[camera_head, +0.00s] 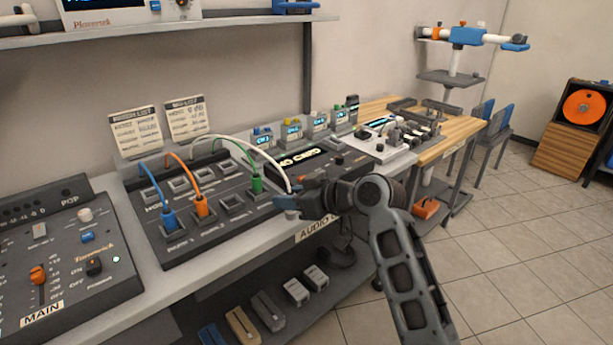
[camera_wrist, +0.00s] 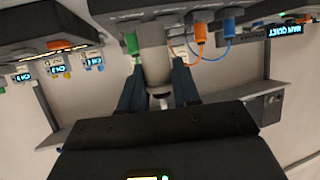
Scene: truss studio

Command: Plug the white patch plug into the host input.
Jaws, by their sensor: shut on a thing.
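My gripper (camera_head: 287,201) is shut on the white patch plug (camera_wrist: 154,62), which sits between the two blue fingers in the wrist view. In the head view the gripper is just right of the dark patch panel (camera_head: 190,248), near its front right corner. A white cable (camera_head: 236,142) arcs from the back of the panel to the held plug. A blue plug (camera_head: 168,219), an orange plug (camera_head: 200,206) and a green plug (camera_head: 256,184) stand in the panel's front row. A front-row socket (camera_head: 232,202) between orange and green is empty. The socket labels are too small to read surely.
A mixer (camera_head: 70,260) is left of the panel. Two note cards (camera_head: 136,132) stand behind it. A dark unit with a lit display (camera_head: 297,160) and small tagged boxes (camera_head: 263,138) are behind the gripper. A lower shelf (camera_head: 225,312) holds several blocks.

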